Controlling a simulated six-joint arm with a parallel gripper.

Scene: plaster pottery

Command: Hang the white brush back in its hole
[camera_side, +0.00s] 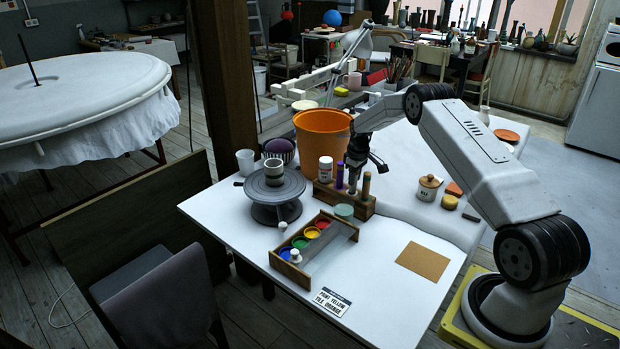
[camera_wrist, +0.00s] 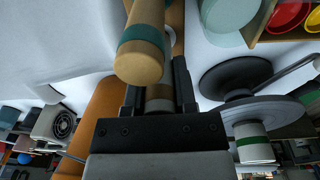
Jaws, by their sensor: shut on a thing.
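My gripper (camera_side: 354,163) is above the wooden brush block (camera_side: 325,194) on the white table. In the wrist view my gripper (camera_wrist: 158,92) is shut on a brush handle (camera_wrist: 158,98) with a tan end and a paler band, which I take as the white brush. In the side view its lower part shows just under the jaws, close over the block; I cannot tell whether it is in a hole. A brush with a teal band (camera_wrist: 143,48) stands beside the jaws. A purple brush (camera_side: 340,176) stands at the left of the block.
An orange bucket (camera_side: 322,133) stands right behind the block. A turntable (camera_side: 274,187) with a cup (camera_side: 274,168) is at left. A paint tray (camera_side: 332,259) with several coloured pots is in front. A jar (camera_side: 326,168) stands by the block. Clear table lies around the orange-brown tile (camera_side: 422,261).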

